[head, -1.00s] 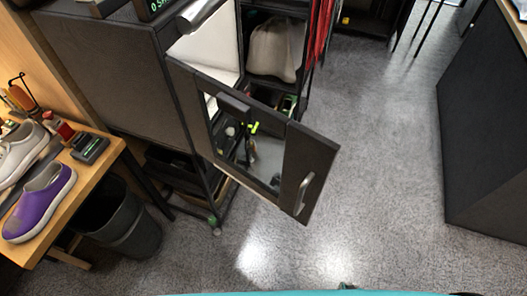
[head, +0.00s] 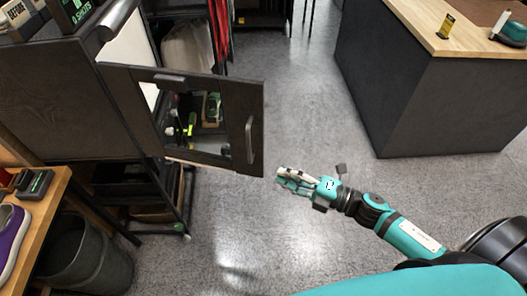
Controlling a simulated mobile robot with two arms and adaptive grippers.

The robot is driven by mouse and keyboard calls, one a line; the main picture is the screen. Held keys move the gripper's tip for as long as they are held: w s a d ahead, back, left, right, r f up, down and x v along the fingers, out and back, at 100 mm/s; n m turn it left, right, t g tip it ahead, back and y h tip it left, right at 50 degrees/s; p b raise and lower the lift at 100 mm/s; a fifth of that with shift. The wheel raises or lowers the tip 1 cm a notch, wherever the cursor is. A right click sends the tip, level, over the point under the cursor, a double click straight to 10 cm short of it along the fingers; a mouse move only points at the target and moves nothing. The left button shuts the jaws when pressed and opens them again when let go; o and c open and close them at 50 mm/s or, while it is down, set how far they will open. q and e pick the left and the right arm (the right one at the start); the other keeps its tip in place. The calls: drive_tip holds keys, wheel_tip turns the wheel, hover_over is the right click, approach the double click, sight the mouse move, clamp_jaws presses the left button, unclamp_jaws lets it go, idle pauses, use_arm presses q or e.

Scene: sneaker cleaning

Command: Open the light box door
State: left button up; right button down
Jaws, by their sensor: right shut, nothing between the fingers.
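The light box door (head: 242,105) is a dark framed panel with a see-through window and a silver handle (head: 250,140) near its right edge. It stands swung out from the dark light box cabinet (head: 55,100), and part of the white interior (head: 130,45) shows behind it. My right gripper (head: 281,176) is just below and right of the door's lower right corner, apart from the handle as far as I can tell. It is shut and empty. My left gripper is not in view.
A wooden bench (head: 40,225) with a purple sneaker (head: 8,235) is at the left, a black bin (head: 85,258) beside it. A dark counter (head: 430,95) with a wooden top stands at the right. The grey floor between is clear.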

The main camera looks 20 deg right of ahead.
sight(263, 152)
drive_tip(key=w+a+p, duration=0.1)
drive_tip(key=w, duration=0.2)
drive_tip(key=w+a+p, duration=0.1)
drive_tip(key=w, duration=0.2)
drive_tip(key=w+a+p, duration=0.1)
drive_tip(key=w, duration=0.2)
drive_tip(key=shift+a, duration=0.1)
